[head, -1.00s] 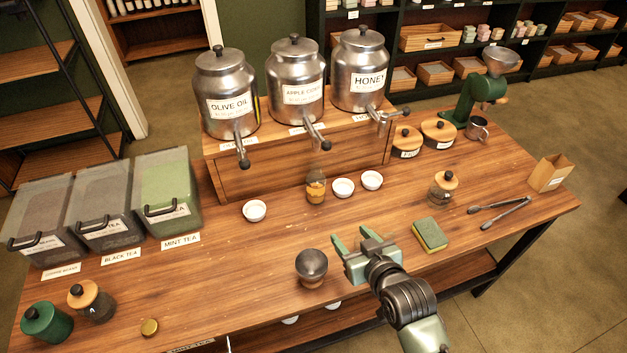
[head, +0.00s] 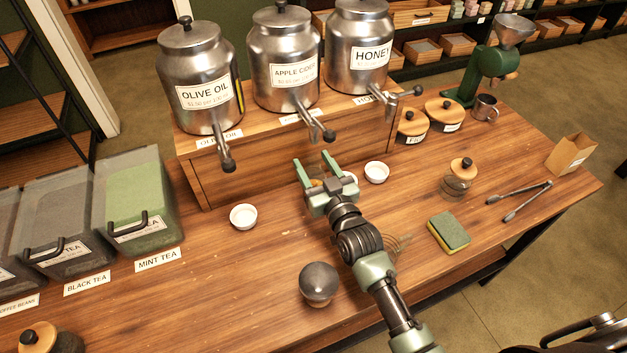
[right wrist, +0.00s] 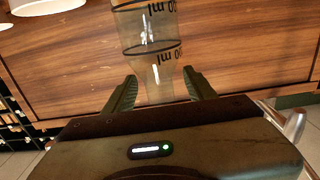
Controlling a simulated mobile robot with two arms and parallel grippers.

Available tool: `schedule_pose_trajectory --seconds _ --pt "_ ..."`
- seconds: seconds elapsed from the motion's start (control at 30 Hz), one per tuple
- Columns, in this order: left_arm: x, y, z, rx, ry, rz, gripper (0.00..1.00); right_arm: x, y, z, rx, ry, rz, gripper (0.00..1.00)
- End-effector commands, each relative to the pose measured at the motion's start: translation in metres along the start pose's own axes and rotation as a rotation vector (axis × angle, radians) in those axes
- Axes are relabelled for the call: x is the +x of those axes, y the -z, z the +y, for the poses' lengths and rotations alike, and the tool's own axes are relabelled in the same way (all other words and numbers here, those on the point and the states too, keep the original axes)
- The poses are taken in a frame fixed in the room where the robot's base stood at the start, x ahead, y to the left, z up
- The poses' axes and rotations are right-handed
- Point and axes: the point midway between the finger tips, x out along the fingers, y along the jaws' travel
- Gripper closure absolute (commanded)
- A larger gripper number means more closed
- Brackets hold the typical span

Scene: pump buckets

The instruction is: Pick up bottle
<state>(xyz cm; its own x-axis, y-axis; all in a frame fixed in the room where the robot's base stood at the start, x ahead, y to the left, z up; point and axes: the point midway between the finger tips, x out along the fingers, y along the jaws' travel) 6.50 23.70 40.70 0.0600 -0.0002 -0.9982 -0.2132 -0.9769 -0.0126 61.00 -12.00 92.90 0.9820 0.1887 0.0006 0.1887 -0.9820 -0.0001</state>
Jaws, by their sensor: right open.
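The bottle is clear glass with black ml markings, and it shows in the right wrist view (right wrist: 150,45). In the head view my right gripper hides nearly all of it, with only a little amber showing between the fingers. My right gripper (head: 315,168) is open in front of the wooden dispenser stand. In the right wrist view its two fingers (right wrist: 159,88) stand on either side of the bottle, with gaps visible. My left gripper is not in view.
White bowls stand left (head: 243,216) and right (head: 377,172) of my gripper. Metal dispensers with taps, one labelled honey (head: 360,45), stand behind on the wooden stand (head: 250,165). A dark round-topped object (head: 319,283) and a sponge (head: 449,230) lie nearer.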

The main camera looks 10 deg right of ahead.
Motion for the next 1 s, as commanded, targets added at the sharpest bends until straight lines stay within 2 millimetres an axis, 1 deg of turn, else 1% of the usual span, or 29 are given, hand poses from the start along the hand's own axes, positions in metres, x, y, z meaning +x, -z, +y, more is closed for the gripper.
schedule_pose_trajectory --seconds 0.03,0.1,0.2,0.33,0.47,0.57,0.6,0.67,0.7,1.0 --pt "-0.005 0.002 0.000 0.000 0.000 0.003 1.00 0.009 0.003 0.001 0.000 0.000 0.000 0.44" --pt "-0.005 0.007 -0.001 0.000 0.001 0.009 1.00 0.019 0.001 0.001 0.001 0.000 0.001 0.44" --pt "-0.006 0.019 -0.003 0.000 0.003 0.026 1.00 0.028 0.001 0.001 0.001 0.000 0.000 0.44" --pt "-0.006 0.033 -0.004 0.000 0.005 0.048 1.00 0.031 0.000 0.001 0.000 0.000 -0.001 0.44" --pt "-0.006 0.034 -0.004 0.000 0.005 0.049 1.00 0.030 -0.001 0.001 0.000 0.000 0.000 0.44" --pt "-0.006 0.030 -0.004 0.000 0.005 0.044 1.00 0.030 -0.001 0.001 0.000 0.000 -0.001 0.69" --pt "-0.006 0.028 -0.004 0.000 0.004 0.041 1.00 0.030 -0.001 0.001 0.000 0.000 -0.001 0.80" --pt "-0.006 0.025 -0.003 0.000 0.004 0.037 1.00 0.030 -0.001 0.001 0.000 0.000 -0.001 0.97" --pt "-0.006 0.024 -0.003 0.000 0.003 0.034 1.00 0.030 -0.001 0.001 0.000 0.000 -0.001 1.00" --pt "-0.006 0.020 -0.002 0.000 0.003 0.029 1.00 0.030 -0.001 0.001 -0.001 0.000 -0.001 1.00"
